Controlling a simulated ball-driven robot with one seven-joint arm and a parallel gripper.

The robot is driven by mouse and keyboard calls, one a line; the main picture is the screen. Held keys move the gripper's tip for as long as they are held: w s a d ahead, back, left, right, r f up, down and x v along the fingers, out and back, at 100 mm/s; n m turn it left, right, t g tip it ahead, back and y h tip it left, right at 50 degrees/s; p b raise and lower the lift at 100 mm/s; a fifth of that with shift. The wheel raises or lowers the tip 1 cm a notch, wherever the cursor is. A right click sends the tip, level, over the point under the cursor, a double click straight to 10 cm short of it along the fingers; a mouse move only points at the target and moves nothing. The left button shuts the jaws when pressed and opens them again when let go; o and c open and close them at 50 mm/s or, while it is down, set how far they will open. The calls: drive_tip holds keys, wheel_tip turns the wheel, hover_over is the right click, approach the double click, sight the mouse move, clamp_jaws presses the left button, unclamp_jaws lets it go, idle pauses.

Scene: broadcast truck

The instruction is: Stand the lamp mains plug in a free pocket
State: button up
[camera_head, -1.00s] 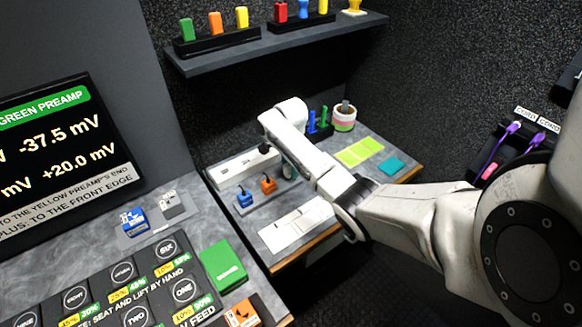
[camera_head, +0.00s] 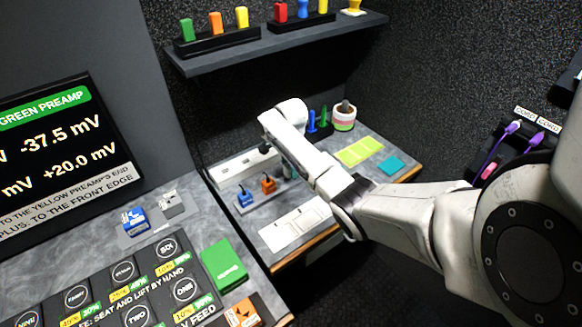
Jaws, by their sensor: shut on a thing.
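My gripper (camera_head: 287,171) is at the right end of a grey plug holder, mostly hidden behind my own forearm. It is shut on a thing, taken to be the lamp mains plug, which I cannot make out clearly. The holder (camera_head: 243,211) lies on the grey bench. A blue plug (camera_head: 245,198) and an orange plug (camera_head: 268,184) stand in it, each with a dark lead on top. The holder's right end and any pocket there are hidden. I cannot tell whether the held plug touches the holder.
A white power strip (camera_head: 232,168) lies behind the holder, with a black plug (camera_head: 265,148) at its right part. A white panel (camera_head: 292,228) lies in front. Green notes (camera_head: 360,151) and a tape stack (camera_head: 344,117) are right. A shelf (camera_head: 280,43) hangs above.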

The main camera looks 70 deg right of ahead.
drive_tip(key=shift+f+b, duration=0.8)
drive_tip(key=shift+f, duration=0.45)
drive_tip(key=o, duration=1.2)
drive_tip(key=shift+c, duration=0.2)
drive_tip(key=shift+r, duration=0.1)
wheel_tip(320, 180, up, 11)
drive_tip(key=shift+f, duration=0.15)
